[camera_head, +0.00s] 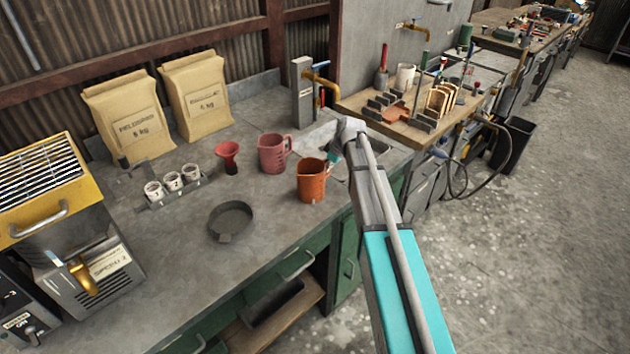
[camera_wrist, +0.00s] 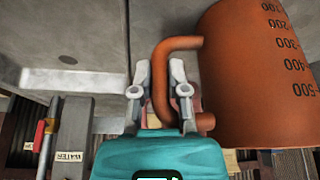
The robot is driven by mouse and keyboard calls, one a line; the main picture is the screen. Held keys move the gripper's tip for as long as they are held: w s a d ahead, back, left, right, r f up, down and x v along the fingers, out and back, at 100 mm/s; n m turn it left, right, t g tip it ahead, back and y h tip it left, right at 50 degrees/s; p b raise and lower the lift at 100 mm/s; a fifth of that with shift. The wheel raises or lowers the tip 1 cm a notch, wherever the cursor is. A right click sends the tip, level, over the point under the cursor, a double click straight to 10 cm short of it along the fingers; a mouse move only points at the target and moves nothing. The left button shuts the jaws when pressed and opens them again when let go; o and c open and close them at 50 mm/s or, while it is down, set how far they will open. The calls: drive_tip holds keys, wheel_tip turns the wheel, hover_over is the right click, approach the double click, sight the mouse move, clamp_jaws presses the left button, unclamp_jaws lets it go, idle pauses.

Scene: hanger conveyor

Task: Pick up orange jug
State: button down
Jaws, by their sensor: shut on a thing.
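The orange jug (camera_head: 311,181) stands upright on the grey workbench in the head view, close to the bench's right end. In the wrist view the jug (camera_wrist: 255,75) fills the upper right, with dark volume marks on its side. My gripper (camera_wrist: 160,92) is shut on the jug's handle, with one finger on each side of it. In the head view my arm reaches in from the lower right and hides most of the gripper beside the jug.
A pink jug (camera_head: 273,153) stands just behind and left of the orange one. A red funnel (camera_head: 228,156), small white cups (camera_head: 172,182) and a round dark pan (camera_head: 231,220) are further left. A brass tap (camera_head: 322,80) and a wooden board with racks (camera_head: 420,134) are behind.

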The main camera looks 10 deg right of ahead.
drive_tip(key=shift+r, duration=0.1)
drive_tip(key=shift+r+p, duration=0.9)
drive_tip(key=shift+p, duration=0.1)
drive_tip(key=s+r+p, duration=1.1)
drive_tip(key=s, duration=0.3)
drive_tip(key=shift+f, duration=0.25)
idle(0.5)
